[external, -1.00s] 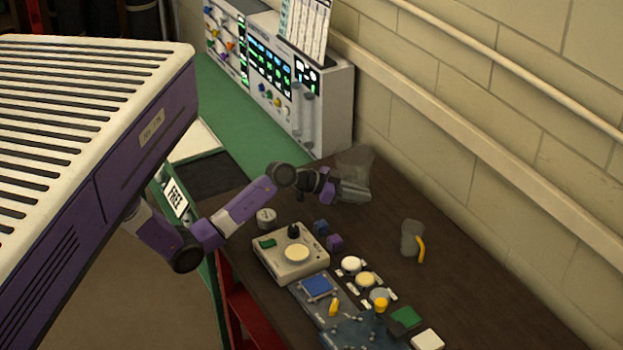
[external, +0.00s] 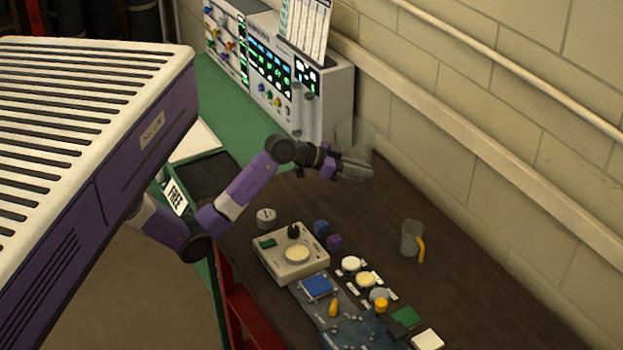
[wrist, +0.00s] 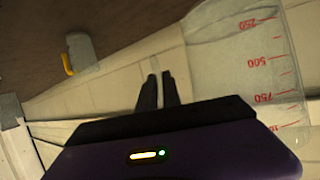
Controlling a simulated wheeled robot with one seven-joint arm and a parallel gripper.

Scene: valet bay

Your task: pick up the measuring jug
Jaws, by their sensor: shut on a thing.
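The measuring jug is clear with red marks in the wrist view (wrist: 250,60), where it fills the right side beside my fingers. In the external view the jug (external: 352,134) is a faint see-through shape just behind and above my gripper (external: 362,168). My gripper also shows in the wrist view (wrist: 158,82), with its two dark fingers close together. It is shut on the jug and holds it above the dark bench. The exact spot where the fingers grip the clear jug is hard to make out.
A grey mug with a yellow handle (external: 411,238) stands on the dark bench (external: 465,270). A beige device (external: 275,262), small blocks and boards lie at the front. A white instrument rack (external: 325,100) and the brick wall (external: 480,120) bound the back.

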